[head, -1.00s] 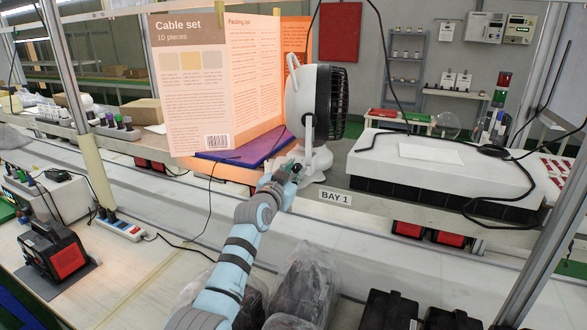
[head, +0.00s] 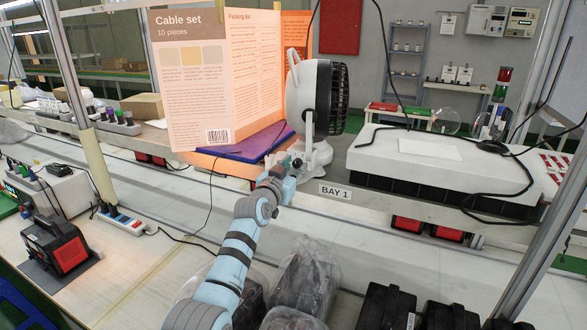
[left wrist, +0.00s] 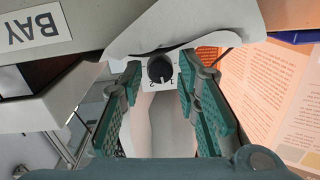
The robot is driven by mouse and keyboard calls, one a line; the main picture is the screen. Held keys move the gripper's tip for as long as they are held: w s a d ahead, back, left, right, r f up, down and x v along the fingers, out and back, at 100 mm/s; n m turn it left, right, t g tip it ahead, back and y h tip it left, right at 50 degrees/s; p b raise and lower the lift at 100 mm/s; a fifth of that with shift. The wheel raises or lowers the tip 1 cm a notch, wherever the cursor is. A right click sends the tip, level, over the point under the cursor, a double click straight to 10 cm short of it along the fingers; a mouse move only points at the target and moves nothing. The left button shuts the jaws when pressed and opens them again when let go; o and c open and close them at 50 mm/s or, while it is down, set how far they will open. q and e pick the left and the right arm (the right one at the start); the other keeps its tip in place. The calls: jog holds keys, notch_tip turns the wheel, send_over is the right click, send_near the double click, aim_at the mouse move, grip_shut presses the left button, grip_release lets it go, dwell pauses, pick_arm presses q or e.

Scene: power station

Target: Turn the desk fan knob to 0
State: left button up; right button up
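The white and black desk fan (head: 318,98) stands on the bench behind the BAY 1 label. Its dark round knob (left wrist: 160,68) shows in the left wrist view, on the front of the white fan base (left wrist: 200,28). The digits 2 and 1 show beside the knob; the rest of the scale and the exact pointer setting are not clear. My left gripper (head: 290,164) is at the fan base. In the left wrist view its green fingers (left wrist: 159,100) are open, one on each side of the knob, with gaps between. My right gripper is not in view.
An orange-lit Cable set board (head: 215,80) stands left of the fan, with a purple folder (head: 240,143) below it. A white box (head: 440,155) with a black cable lies to the right. Wrapped dark items (head: 305,280) stand in front, beside my left arm.

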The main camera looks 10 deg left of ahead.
pick_arm(q)
jog(key=shift+r, duration=0.1)
jog(key=s+a, duration=0.1)
jog(key=s, duration=1.1)
jog(key=shift+a+r, duration=0.15)
jog(key=shift+a, duration=0.2)
